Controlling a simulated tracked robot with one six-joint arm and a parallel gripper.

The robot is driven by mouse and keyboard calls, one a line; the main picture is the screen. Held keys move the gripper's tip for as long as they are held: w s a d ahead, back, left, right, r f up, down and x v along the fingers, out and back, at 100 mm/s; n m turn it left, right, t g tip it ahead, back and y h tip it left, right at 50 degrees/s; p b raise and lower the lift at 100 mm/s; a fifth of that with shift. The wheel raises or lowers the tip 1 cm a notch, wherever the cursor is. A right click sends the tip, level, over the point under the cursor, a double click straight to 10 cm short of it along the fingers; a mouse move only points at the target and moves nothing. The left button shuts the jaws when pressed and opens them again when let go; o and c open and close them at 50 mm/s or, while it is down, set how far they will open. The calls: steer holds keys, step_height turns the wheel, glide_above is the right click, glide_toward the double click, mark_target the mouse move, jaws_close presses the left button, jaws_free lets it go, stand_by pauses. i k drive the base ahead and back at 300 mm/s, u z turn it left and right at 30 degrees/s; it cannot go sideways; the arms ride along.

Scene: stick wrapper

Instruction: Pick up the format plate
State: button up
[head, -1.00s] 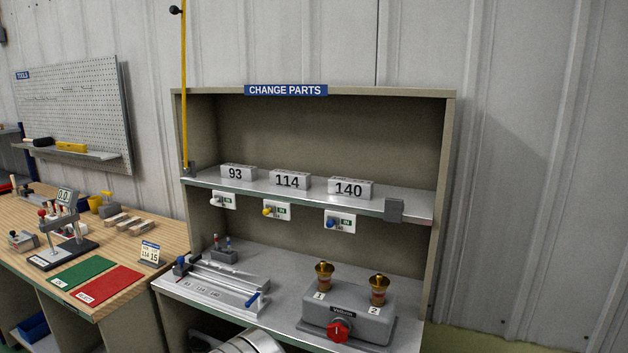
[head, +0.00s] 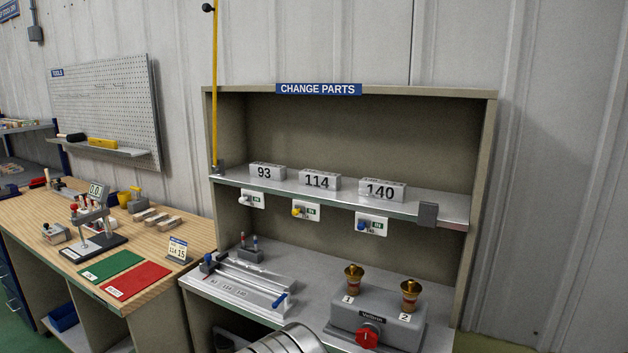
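Three grey metal blocks stand in a row on the upper shelf (head: 240,184) of the change parts cabinet. They are marked 93 (head: 266,172), 114 (head: 320,181) and 140 (head: 382,190). They look like the format plates, but the frames do not show which one is meant. Under each is a white "IN" tag with a knob: white (head: 252,199), yellow (head: 306,212) and blue (head: 371,223). My gripper is not in view. A ribbed silver part at the bottom edge may be my arm.
A grey box with a red knob (head: 367,337) and two brass fittings stands on the lower deck, right of a metal rail fixture (head: 238,283). A yellow pole (head: 215,90) rises at the shelf's left end. A wooden workbench (head: 45,212) with green and red mats is at left.

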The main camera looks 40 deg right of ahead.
mark_target(307, 178)
steer(key=i, duration=0.95)
steer(key=z, duration=0.05)
